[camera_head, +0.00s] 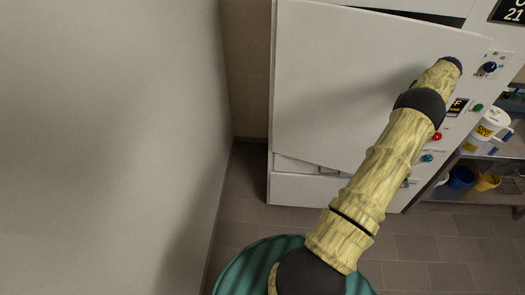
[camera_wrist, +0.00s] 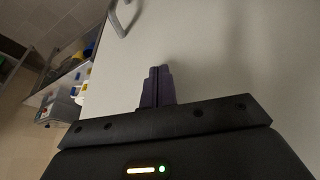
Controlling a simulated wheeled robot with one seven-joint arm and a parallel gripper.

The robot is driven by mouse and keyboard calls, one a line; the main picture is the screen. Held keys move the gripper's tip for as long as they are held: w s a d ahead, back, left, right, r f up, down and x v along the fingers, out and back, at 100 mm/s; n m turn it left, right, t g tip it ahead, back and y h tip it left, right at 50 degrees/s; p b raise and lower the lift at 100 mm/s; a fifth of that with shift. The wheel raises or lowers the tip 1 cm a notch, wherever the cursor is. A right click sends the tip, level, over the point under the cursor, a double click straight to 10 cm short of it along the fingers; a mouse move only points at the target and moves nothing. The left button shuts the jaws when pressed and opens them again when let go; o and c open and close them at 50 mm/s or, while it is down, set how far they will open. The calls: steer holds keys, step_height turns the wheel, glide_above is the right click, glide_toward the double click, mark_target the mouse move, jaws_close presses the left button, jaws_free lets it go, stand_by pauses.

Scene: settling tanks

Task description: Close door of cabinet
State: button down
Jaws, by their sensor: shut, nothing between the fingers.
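The white cabinet (camera_head: 300,190) stands at the top middle of the head view. Its large white door (camera_head: 345,75) is slightly ajar, with a dark gap showing along its top edge. The door fills much of the wrist view (camera_wrist: 235,50), and a grey handle (camera_wrist: 122,18) shows at its upper left. My gripper (camera_wrist: 158,70) is shut and empty, with its fingers pointing toward the door's face. I cannot tell whether the fingertips touch it. In the head view my arm hides the gripper and part of the door's right side.
A cabinet front strip with knobs and coloured buttons (camera_head: 437,136) lies right of the door. A metal shelf at right holds a white container (camera_head: 490,125), a blue bucket (camera_head: 461,178) and a yellow bucket (camera_head: 486,181). A pale wall (camera_head: 110,130) stands left. Tiled floor (camera_head: 430,255) is clear in front.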

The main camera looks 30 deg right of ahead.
steer(key=shift+d, duration=0.15)
steer(key=p+v, duration=0.1)
steer(key=v, duration=0.9)
stand_by(0.4)
